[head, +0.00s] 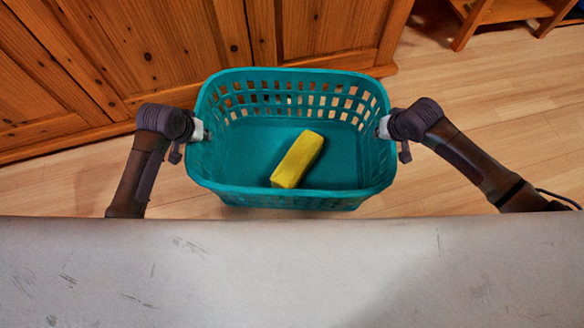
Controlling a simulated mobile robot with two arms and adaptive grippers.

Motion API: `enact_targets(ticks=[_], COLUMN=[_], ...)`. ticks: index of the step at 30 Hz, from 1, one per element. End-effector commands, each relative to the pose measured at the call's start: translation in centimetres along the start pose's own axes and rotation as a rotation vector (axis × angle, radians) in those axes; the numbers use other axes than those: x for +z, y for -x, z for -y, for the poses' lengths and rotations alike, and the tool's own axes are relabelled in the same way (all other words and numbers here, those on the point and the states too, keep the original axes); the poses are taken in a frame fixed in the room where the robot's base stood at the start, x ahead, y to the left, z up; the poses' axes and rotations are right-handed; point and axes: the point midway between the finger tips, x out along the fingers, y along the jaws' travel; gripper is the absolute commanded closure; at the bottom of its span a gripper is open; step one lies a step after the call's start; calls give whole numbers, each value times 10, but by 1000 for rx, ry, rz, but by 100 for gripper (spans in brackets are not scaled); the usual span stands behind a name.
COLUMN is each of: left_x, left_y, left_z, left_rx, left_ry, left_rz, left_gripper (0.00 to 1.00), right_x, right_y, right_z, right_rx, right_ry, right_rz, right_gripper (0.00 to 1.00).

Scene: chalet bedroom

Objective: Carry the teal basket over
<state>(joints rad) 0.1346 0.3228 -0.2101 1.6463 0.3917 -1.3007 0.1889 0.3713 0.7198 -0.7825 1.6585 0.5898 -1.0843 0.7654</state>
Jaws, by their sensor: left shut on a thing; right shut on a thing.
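The teal basket (290,198) is in the middle of the head view, upright, with rows of square holes in its walls. A yellow block (298,160) lies slantwise on its floor inside. My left gripper (203,131) is shut on the basket's left rim. My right gripper (381,128) is shut on the basket's right rim. The fingertips are partly hidden by the rim and the wrists. The basket appears held above the wooden floor, but its underside is hidden, so I cannot tell how high.
A wooden cabinet (140,45) stands right behind the basket and to the left. The leg of a wooden piece of furniture (470,25) shows at the top right. The light wooden floor (490,95) is clear on the right. A pale scuffed surface fills the bottom.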

Motion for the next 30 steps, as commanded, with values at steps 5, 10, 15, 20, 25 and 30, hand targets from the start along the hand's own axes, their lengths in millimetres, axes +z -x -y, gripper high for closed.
enact_targets(ticks=[5,10,15,20,25,30], left_x=[2,2,2,2,2,2], left_y=[-6,-6,-6,2,32,70], left_z=[0,0,1,1,2,1], left_rx=[1,0,0,0,-2,-1], left_ry=[0,0,0,0,-2,-2], left_rz=[0,0,0,-1,-3,-4], left_gripper=[82,67,67,67,67,67], right_x=[2,2,2,2,2,2], right_y=[-6,-6,-6,-6,-6,-6], right_z=[0,0,-1,-1,-1,-1], right_rx=[-1,-1,0,0,0,0], right_ry=[0,0,0,0,0,0], right_rz=[0,0,0,0,0,0], right_gripper=[82,67,67,67,67,67])
